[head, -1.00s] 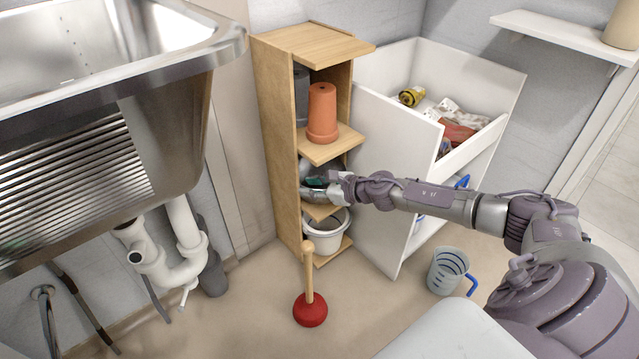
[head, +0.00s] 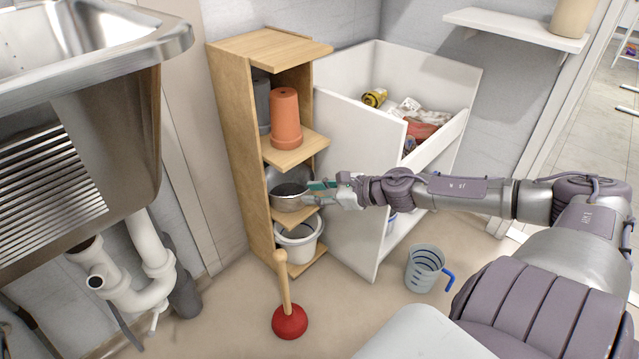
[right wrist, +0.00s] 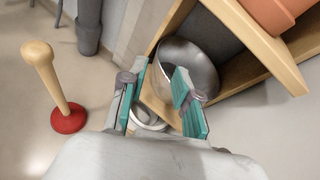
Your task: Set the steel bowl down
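The steel bowl (head: 287,203) sits on the middle shelf of the wooden shelf unit (head: 230,150), below the terracotta pot. In the right wrist view the bowl (right wrist: 202,62) stands upright on the shelf board, partly behind one finger. My right gripper (head: 313,192) is open at the shelf's front, its fingertips by the bowl's near right side. In the right wrist view its teal fingers (right wrist: 158,80) are spread apart with nothing held between them. Whether a finger still touches the bowl, I cannot tell. My left gripper is not in view.
A terracotta pot (head: 285,118) stands on the shelf above, a white bucket (head: 300,243) below. A white cabinet (head: 350,165) stands close on the right. A red plunger (head: 290,322) and a measuring jug (head: 423,270) stand on the floor. The metal basin (head: 80,110) is left.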

